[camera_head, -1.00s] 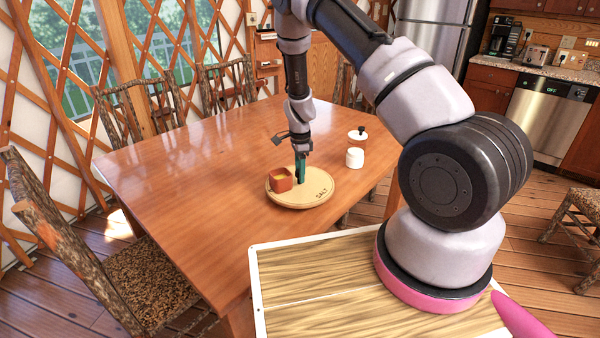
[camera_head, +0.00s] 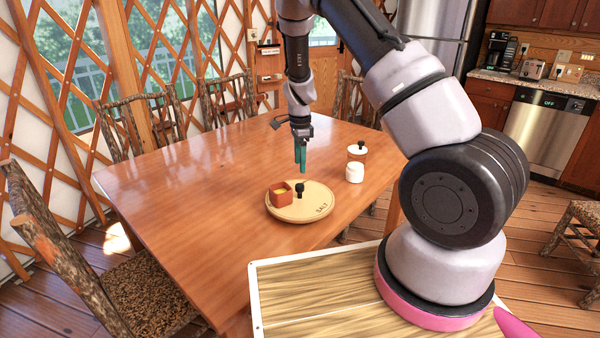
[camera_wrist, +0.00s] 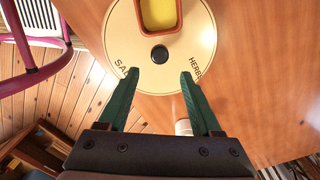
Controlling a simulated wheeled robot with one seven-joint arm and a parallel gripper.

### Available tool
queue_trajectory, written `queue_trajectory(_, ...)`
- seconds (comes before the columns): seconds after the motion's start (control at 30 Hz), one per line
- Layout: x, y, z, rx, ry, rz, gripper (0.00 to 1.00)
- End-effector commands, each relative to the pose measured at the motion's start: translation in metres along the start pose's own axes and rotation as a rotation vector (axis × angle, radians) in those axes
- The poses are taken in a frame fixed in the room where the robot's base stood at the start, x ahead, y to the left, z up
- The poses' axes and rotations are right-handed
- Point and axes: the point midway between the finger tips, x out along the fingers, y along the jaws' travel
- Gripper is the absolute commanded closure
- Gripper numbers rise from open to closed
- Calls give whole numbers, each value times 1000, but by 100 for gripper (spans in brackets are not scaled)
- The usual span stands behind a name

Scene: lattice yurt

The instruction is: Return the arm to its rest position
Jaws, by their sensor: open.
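My gripper (camera_head: 300,155) has teal fingers and hangs above the table, over the round wooden board. It is open and empty. In the wrist view the two fingers (camera_wrist: 160,88) stand apart with nothing between them. My arm reaches out over the table from its mount at the right. A square red-brown pot with yellow contents (camera_head: 281,194) stands on the board. The fingers are clear of both.
The wooden table (camera_head: 180,190) is mostly bare to the left. A white jar (camera_head: 354,173) and a black-knobbed jar (camera_head: 357,152) stand right of the board. Rustic chairs (camera_head: 90,270) surround the table. A dishwasher (camera_head: 545,130) and counter stand at the back right.

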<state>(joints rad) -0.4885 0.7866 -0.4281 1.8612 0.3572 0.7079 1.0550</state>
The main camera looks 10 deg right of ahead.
Motion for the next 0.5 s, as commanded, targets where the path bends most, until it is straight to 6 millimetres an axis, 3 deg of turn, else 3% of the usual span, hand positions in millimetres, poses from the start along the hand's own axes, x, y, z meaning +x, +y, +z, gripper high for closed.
queue_trajectory(0.5,-17,1,-1,-9,-11,-8,34)
